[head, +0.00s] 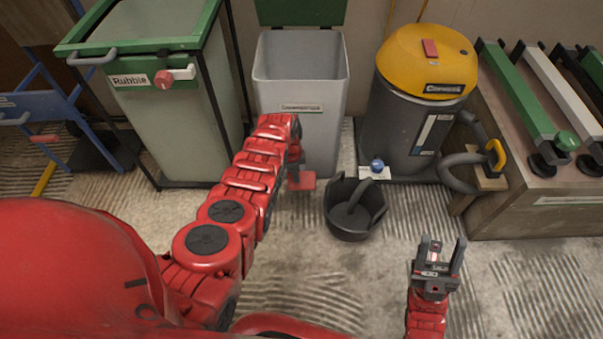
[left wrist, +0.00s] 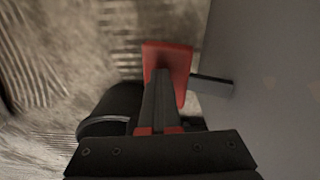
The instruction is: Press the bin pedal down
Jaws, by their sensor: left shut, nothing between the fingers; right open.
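The grey bin (head: 301,75) stands against the wall with its green lid (head: 301,10) raised and its mouth open. Its red pedal (head: 307,183) sticks out low at the front; in the left wrist view the pedal (left wrist: 181,62) is a red plate on a grey bar. My left gripper (head: 294,174) is shut and empty, with its fingers over the pedal. In the left wrist view the closed fingertips (left wrist: 161,74) overlap the red plate and seem to touch it. My right gripper (head: 440,250) is open and empty, away at the lower right.
A black bucket (head: 351,222) stands on the floor just right of the pedal. A green-framed rubble container (head: 165,120) is at the left, a yellow-topped vacuum (head: 425,60) at the right. A wooden bench (head: 550,205) is far right. The front floor is clear.

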